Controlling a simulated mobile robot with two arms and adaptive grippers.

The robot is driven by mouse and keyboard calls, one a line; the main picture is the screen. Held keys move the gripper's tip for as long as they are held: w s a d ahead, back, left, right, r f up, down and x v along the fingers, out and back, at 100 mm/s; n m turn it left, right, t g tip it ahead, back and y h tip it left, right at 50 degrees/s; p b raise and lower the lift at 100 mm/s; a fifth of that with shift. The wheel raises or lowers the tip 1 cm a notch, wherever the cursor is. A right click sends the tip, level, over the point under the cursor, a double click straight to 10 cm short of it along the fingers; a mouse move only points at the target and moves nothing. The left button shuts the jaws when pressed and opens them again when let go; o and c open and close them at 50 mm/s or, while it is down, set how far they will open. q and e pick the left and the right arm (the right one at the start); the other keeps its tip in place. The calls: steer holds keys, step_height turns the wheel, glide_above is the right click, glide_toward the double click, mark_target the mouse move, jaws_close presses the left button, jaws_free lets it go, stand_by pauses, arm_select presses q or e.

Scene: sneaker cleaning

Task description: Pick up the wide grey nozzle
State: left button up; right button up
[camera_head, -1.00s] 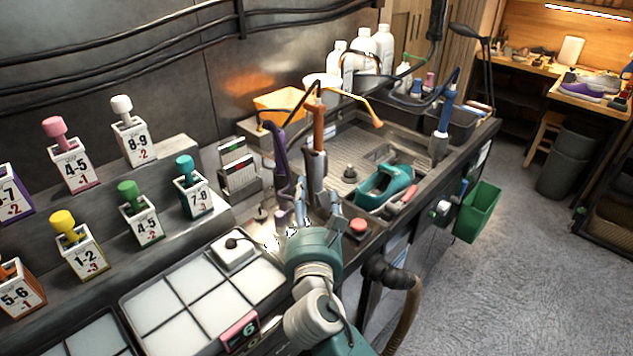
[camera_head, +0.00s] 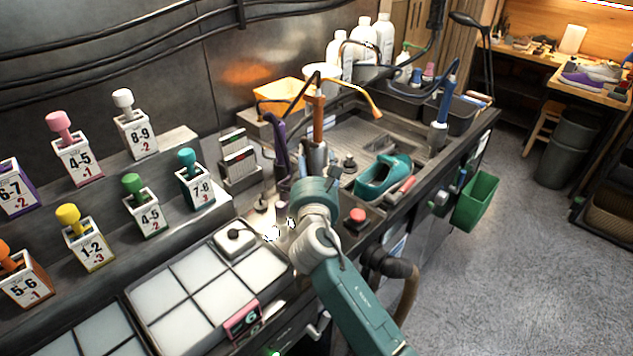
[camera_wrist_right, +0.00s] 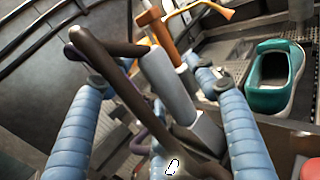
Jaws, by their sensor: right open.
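In the right wrist view, a dark grey-brown bent nozzle (camera_wrist_right: 120,95) with a wide crosswise end slants between the two blue fingers of my right gripper (camera_wrist_right: 150,80). The fingers are apart, one on each side of it, and I see no clear contact. I cannot tell for sure that this is the wide grey nozzle. My left gripper is not in view.
A purple nozzle (camera_head: 280,150) stands beside the orange nozzle (camera_head: 318,115). A teal shoe (camera_head: 385,178) sits in the sink tray at right. A red button (camera_head: 356,215) is near the front edge. A white-panelled tray (camera_head: 170,310) and numbered boxes (camera_head: 140,215) lie to the left.

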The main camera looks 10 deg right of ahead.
steer(key=shift+r, duration=0.1)
jaws_close()
stand_by(0.3)
